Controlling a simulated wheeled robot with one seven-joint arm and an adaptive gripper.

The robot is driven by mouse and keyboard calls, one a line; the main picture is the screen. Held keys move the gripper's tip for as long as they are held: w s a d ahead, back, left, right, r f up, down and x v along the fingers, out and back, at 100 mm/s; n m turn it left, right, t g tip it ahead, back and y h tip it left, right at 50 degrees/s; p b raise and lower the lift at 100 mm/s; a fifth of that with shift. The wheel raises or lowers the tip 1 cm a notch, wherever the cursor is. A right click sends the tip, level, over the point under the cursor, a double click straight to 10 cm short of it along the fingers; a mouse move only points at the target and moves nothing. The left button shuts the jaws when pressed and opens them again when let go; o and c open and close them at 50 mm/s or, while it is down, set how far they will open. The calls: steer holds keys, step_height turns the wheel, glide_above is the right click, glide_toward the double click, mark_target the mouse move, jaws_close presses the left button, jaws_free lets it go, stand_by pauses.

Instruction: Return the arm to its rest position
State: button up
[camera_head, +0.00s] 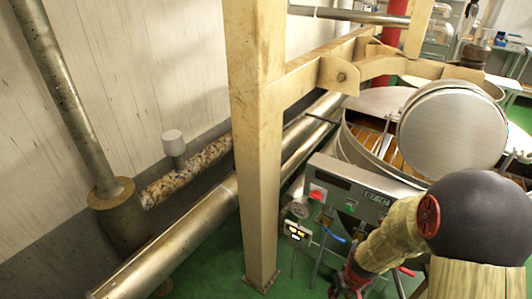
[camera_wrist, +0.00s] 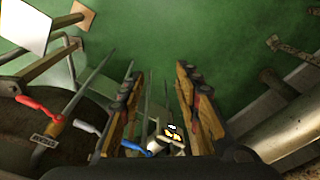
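My arm (camera_head: 395,240) reaches in at the lower right of the head view, in front of the kettle's control box (camera_head: 332,178). My gripper (camera_wrist: 158,72) shows in the wrist view with its two fingers apart and nothing between the tips. It points down over the green floor (camera_wrist: 230,25). In the head view the gripper end (camera_head: 350,282) is small and partly cut off by the lower edge, so its fingers are unclear there.
The kettle with its round metal lid (camera_head: 452,130) stands just behind my arm. A tan post (camera_head: 258,150) and metal pipes (camera_head: 185,235) are to the left. Valve handles, one red (camera_wrist: 40,107) and one blue (camera_wrist: 132,147), sit close beside my gripper.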

steer(key=s+a+r+t, duration=0.1)
steer(key=s+r, duration=0.3)
steer(key=r, duration=0.8)
steer(key=s+a+r+t, duration=0.2)
steer(key=s+r, duration=0.2)
steer(key=r, duration=0.8)
steer(key=s+a+r+t, duration=0.1)
steer(key=s+a+r, duration=0.1)
steer(key=r, duration=1)
steer(key=shift+s+a+m, duration=0.25)
steer(key=shift+s+m, duration=0.15)
steer(key=shift+s, duration=0.5)
steer(key=shift+c, duration=0.6)
